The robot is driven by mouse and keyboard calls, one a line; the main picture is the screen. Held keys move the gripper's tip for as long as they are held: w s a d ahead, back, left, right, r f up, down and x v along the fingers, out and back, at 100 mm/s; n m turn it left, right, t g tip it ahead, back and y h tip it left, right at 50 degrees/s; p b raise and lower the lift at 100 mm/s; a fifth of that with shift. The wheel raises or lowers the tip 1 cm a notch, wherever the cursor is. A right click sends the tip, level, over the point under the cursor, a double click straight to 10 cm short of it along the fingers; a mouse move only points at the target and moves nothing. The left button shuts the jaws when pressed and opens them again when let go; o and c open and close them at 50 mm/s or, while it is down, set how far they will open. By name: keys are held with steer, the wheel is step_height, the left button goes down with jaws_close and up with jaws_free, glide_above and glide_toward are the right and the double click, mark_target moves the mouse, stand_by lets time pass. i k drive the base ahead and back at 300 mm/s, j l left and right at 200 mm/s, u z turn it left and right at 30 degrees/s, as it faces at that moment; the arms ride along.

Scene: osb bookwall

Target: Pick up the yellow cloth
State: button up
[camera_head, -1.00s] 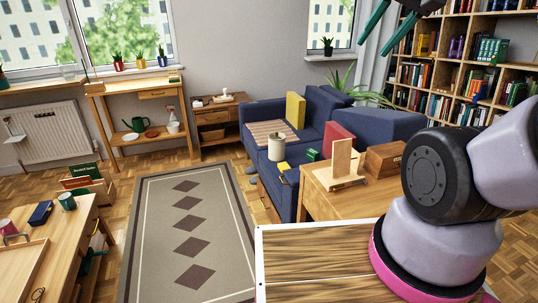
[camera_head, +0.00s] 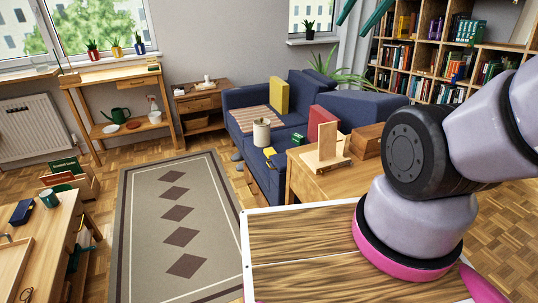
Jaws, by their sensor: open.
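A small yellow patch (camera_head: 270,152) lies on the blue sofa (camera_head: 262,178), near its front edge beside the round cream container. It may be the yellow cloth, but it is too small to be sure. A larger yellow upright cushion (camera_head: 279,95) leans against the sofa back. My gripper (camera_head: 349,27) shows only as two teal fingers at the top edge, apart and with nothing between them. It is high in the picture, well away from the yellow patch, and its upper part is cut off.
A wooden table (camera_head: 302,181) with a wooden stand (camera_head: 327,144) and a box (camera_head: 367,139) is by the sofa. A grey patterned rug (camera_head: 140,215) leaves open floor left of the sofa. A low table (camera_head: 48,222) is at left, a bookcase (camera_head: 437,56) behind.

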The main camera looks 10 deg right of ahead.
mark_target(268, 152)
steer(key=i+j+z, duration=0.2)
steer(key=j, duration=0.45)
steer(key=j+z, duration=0.25)
steer(key=j, duration=0.35)
steer(key=i+j+z, duration=0.45)
steer(key=j, duration=0.2)
steer(key=j+z, duration=0.2)
steer(key=j, duration=0.2)
steer(key=i+j+z, duration=0.2)
steer(key=j, duration=0.2)
steer(key=i+j+z, duration=0.25)
steer(key=i+j, duration=0.15)
steer(key=j, duration=0.2)
steer(key=i+j+z, duration=0.15)
steer(key=j, duration=0.2)
steer(key=i+j+z, duration=0.15)
steer(key=j, duration=0.2)
